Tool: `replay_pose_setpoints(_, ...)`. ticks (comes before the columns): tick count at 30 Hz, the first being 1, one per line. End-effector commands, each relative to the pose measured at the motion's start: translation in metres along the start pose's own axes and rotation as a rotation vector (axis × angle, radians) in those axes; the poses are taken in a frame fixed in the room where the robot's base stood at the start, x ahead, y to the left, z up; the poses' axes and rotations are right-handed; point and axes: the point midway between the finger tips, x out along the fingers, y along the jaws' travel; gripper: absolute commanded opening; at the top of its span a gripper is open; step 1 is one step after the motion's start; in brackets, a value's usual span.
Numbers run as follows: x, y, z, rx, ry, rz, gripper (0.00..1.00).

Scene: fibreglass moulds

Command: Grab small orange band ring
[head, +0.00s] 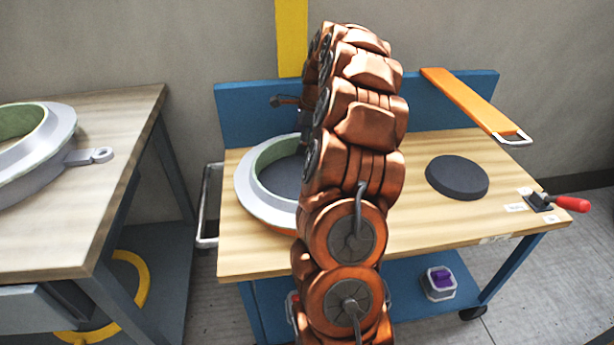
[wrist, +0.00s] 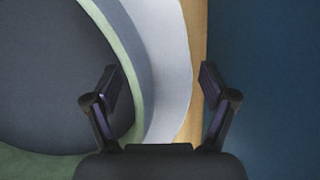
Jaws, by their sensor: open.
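A pale grey ring mould (head: 247,190) with a green inner wall lies on the right bench, partly hidden behind my arm. A thin orange edge (head: 262,222) shows under its front rim; I cannot tell if this is a separate band. In the wrist view the pale flange (wrist: 165,50) and green inner edge (wrist: 122,45) run between the fingers of my gripper (wrist: 159,86). The gripper is open and empty, left finger over the ring's inner side, right finger over the wood and blue border.
The bench has a blue back panel (head: 450,100), a dark round disc (head: 457,178), an orange bar (head: 470,100) and a red-handled clamp (head: 570,203). Another ring mould (head: 50,140) sits on the left bench. A yellow ring (head: 143,285) lies on its lower shelf.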

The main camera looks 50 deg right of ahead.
Motion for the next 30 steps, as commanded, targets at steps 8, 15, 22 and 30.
replay_pose_setpoints(8, -0.0003, -0.0001, -0.0002, 0.0, 0.0, 0.0, 0.59)
replay_pose_setpoints(15, -0.0002, 0.0, -0.0003, 0.0, 0.0, 0.0, 0.34)
replay_pose_setpoints(22, 0.0, 0.0002, -0.0003, 0.0, 0.0, 0.001, 0.11)
replay_pose_setpoints(30, -0.0001, 0.0005, -0.0001, 0.001, 0.0, 0.002, 0.0)
